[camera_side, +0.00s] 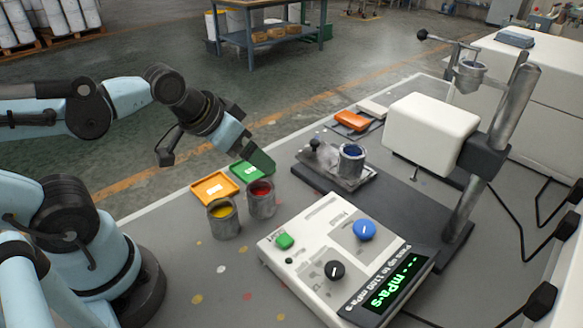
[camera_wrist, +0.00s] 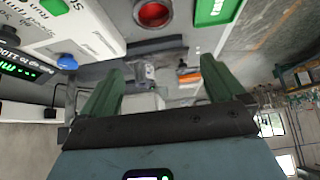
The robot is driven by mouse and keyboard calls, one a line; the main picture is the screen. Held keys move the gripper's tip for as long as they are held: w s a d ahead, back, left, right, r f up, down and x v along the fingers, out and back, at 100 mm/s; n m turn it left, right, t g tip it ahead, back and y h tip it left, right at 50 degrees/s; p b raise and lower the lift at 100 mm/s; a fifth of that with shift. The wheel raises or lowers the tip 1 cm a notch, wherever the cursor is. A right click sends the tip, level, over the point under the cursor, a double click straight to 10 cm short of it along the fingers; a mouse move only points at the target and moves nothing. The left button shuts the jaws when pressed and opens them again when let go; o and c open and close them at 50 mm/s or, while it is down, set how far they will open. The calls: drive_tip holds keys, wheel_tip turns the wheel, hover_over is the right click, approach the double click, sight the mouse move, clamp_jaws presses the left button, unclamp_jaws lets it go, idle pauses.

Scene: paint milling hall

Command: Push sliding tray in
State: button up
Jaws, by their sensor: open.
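The sliding tray (camera_side: 325,172) is a grey metal plate on the dark base of the viscometer stand. It carries a metal cup of blue paint (camera_side: 352,160) and has an upright black knob (camera_side: 315,146) at its left end. The tray sits to the left of the white measuring head (camera_side: 432,130), so the cup is not under the head. My gripper (camera_side: 214,158) is open and empty, in the air left of the tray and apart from it. In the wrist view its two green fingers (camera_wrist: 160,85) are spread, with a small, unclear grey shape between them, perhaps the tray.
A yellow paint can (camera_side: 223,218) and a red paint can (camera_side: 261,199) stand between my arm and the control box (camera_side: 345,258). An orange tray (camera_side: 214,187) and a green tray (camera_side: 250,173) lie behind them. An orange block (camera_side: 351,121) lies farther back.

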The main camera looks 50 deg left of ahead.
drive_tip(key=shift+w+a+r, duration=0.15)
drive_tip(key=shift+w, duration=0.1)
drive_tip(key=c, duration=0.4)
drive_tip(key=shift+n+g+h, duration=0.4)
drive_tip(key=shift+g+h, duration=0.5)
drive_tip(key=w+a+r, duration=0.1)
drive_tip(key=w, duration=0.1)
drive_tip(key=w+a, duration=0.2)
drive_tip(key=w, duration=0.1)
drive_tip(key=w+a+r, duration=0.1)
drive_tip(key=w+a, duration=0.1)
drive_tip(key=w, duration=0.1)
drive_tip(key=shift+w+a+r, duration=0.1)
drive_tip(key=shift+w+r, duration=0.15)
drive_tip(key=shift+r, duration=0.1)
clamp_jaws()
drive_tip(key=w+a+f+h, duration=0.3)
drive_tip(key=w+a, duration=0.5)
drive_tip(key=a, duration=0.2)
drive_tip(key=x, duration=0.9)
drive_tip(key=shift+s+a, duration=0.1)
drive_tip(key=shift+s, duration=0.05)
drive_tip(key=d, duration=0.1)
drive_tip(key=d+f, duration=0.1)
drive_tip(key=d, duration=0.1)
drive_tip(key=shift+w+f, duration=0.2)
drive_tip(key=shift+w, duration=0.2)
drive_tip(key=shift+w+d, duration=0.1)
drive_tip(key=shift+d, duration=0.55)
